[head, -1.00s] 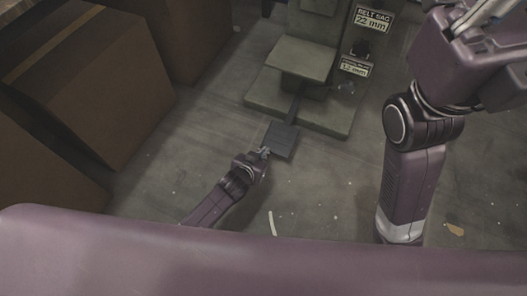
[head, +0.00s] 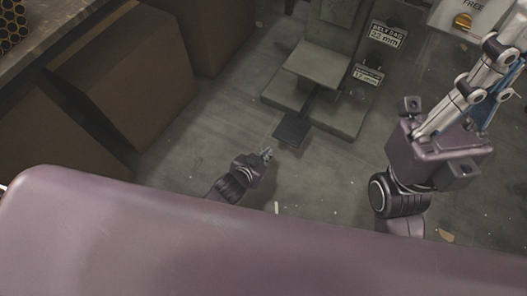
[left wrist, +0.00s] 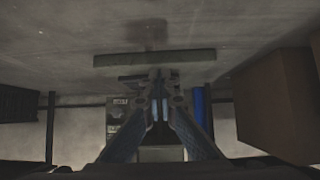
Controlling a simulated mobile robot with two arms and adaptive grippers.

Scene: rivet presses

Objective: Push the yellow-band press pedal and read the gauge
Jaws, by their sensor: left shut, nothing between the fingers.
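A grey-green press (head: 316,65) stands on the floor in the head view, with a dark flat pedal (head: 291,133) at the front of its base. My left gripper (head: 266,154) is shut and empty, low over the floor, just to the lower left of the pedal and seemingly apart from it. In the left wrist view its closed fingers (left wrist: 160,104) point toward a long greenish slab (left wrist: 153,58). My right gripper (head: 500,70) is high at the right edge; its finger state is unclear. I see no yellow band and no readable gauge.
Signs reading "BELT BAG 22 mm" (head: 387,35) and "12 mm" (head: 368,75) are on the press's right. Large brown boxes (head: 130,80) stand at the left. A light panel marked "FREE" (head: 470,15) is at the top right. Floor around the pedal is open.

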